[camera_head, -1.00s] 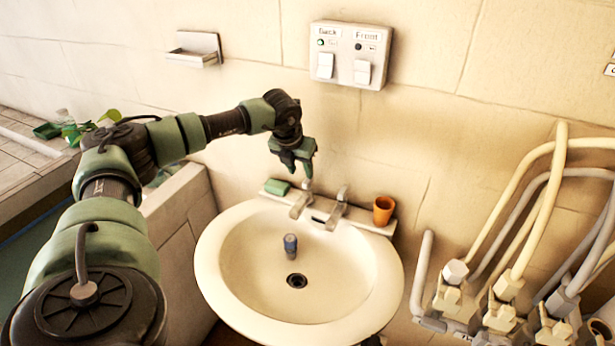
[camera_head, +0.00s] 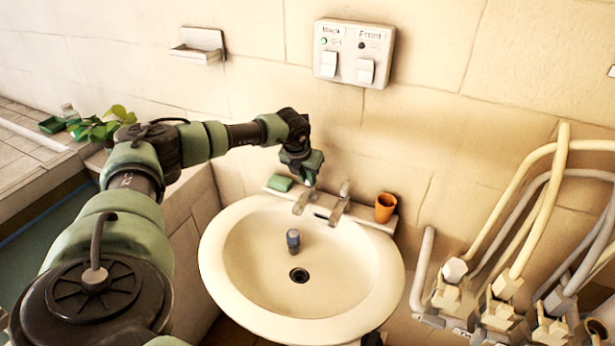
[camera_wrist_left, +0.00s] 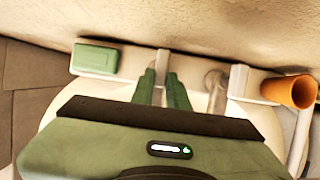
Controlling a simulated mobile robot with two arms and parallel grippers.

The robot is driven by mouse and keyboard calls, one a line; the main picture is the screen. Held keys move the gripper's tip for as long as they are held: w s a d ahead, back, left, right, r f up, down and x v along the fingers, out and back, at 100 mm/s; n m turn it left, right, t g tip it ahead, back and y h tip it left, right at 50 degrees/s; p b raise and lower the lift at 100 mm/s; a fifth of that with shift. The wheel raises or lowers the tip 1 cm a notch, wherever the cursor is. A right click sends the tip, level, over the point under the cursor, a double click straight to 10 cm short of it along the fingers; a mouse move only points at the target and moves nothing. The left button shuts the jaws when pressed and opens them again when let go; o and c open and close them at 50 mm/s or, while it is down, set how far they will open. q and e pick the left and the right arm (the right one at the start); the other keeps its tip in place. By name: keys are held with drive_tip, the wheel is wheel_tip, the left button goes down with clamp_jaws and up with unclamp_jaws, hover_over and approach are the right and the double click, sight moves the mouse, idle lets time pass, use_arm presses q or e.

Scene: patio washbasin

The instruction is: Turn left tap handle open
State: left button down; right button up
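The left tap (camera_head: 302,203) stands on the back ledge of the white washbasin, with its upper part close under my gripper. My left gripper (camera_head: 310,181) points down over this tap. In the left wrist view its two green fingers (camera_wrist_left: 162,88) are a little apart, and the tap (camera_wrist_left: 162,66) shows in line with the gap between them. I cannot tell whether the fingers touch the handle. The right tap (camera_head: 340,204) stands beside it, clear of the gripper, and also shows in the wrist view (camera_wrist_left: 216,84). My right gripper is not seen.
A green soap bar (camera_head: 280,183) lies left of the taps, and an orange cup (camera_head: 385,207) stands at the right. A small blue-grey object (camera_head: 293,240) is in the washbasin (camera_head: 225,240). The wall is close behind. Pipes (camera_head: 540,200) are at the right.

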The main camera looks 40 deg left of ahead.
use_arm(q)
drive_tip(key=n, duration=0.1)
drive_tip(key=n+y+b, duration=0.1)
drive_tip(key=shift+w+d+f+n, duration=0.1)
drive_tip(key=shift+w+d+n, duration=0.05)
drive_tip(key=shift+d+n, duration=0.15)
drive_tip(key=n, duration=0.1)
drive_tip(key=n+b, duration=0.1)
drive_tip(key=n+g+y+b, duration=0.1)
drive_tip(key=shift+w+d+n, duration=0.3)
drive_tip(key=n+b, duration=0.1)
drive_tip(key=n+g, duration=0.1)
drive_tip(key=n+b, duration=0.1)
drive_tip(key=shift+w+d+n+y+b, duration=0.15)
drive_tip(key=shift+w+n+y+b, duration=0.15)
drive_tip(key=shift+y, duration=0.1)
drive_tip(key=shift+w+n+g+b, duration=0.25)
drive_tip(key=shift+n+g+b, duration=0.5)
drive_tip(key=shift+n, duration=0.95)
drive_tip(key=shift+r, duration=0.2)
drive_tip(key=c, duration=1.4)
unclamp_jaws()
